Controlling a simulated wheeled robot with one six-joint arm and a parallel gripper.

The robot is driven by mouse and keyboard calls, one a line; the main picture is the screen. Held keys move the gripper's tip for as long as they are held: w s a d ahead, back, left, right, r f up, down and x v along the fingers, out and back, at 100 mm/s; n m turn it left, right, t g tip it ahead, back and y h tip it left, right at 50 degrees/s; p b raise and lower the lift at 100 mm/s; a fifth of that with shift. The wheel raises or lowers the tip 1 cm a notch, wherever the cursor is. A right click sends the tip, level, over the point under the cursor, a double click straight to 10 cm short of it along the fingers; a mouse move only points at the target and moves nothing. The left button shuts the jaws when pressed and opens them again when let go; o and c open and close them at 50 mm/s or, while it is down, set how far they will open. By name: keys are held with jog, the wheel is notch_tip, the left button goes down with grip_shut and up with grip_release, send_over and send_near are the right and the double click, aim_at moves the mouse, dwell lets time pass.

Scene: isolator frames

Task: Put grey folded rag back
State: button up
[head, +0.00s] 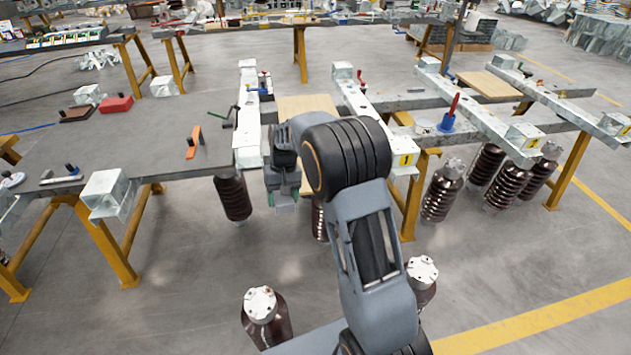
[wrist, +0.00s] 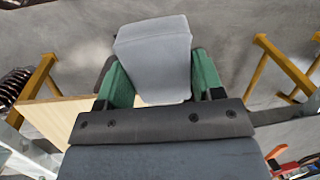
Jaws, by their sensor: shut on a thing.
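The grey folded rag (wrist: 155,58) is held between the two green fingers of my gripper (wrist: 160,80) in the wrist view. It looks like a pale grey folded block, standing up past the fingertips. In the head view my gripper (head: 284,200) hangs in front of the work table's near edge, beside the end of a white steel beam. The rag is hard to make out there. My own arm covers part of the table behind it.
A grey work table (head: 150,150) lies to the left, with an orange tool (head: 193,142) and a red box (head: 116,104) on it. Steel frames (head: 470,115) stand to the right. Brown ribbed insulators (head: 233,197) hang or stand below. Open floor (head: 190,250) lies at front left.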

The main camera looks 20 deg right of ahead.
jog(key=w+d+r+n+t+h, duration=0.2)
jog(key=w+d+r+n, duration=0.15)
jog(key=w+d, duration=0.35)
jog(key=shift+m, duration=0.35)
jog(key=w+d+f, duration=0.2)
jog(key=d, duration=0.1)
jog(key=w+d+f, duration=0.5)
jog(key=w+d, duration=0.1)
jog(key=shift+f, duration=0.25)
jog(key=shift+w+d+f, duration=0.3)
jog(key=shift+w+f, duration=0.05)
jog(key=shift+f, duration=0.25)
jog(key=shift+f+p, duration=0.3)
jog(key=shift+f, duration=1.25)
jog(key=o, duration=0.9)
jog(key=shift+c, duration=0.2)
jog(key=shift+r, duration=0.1)
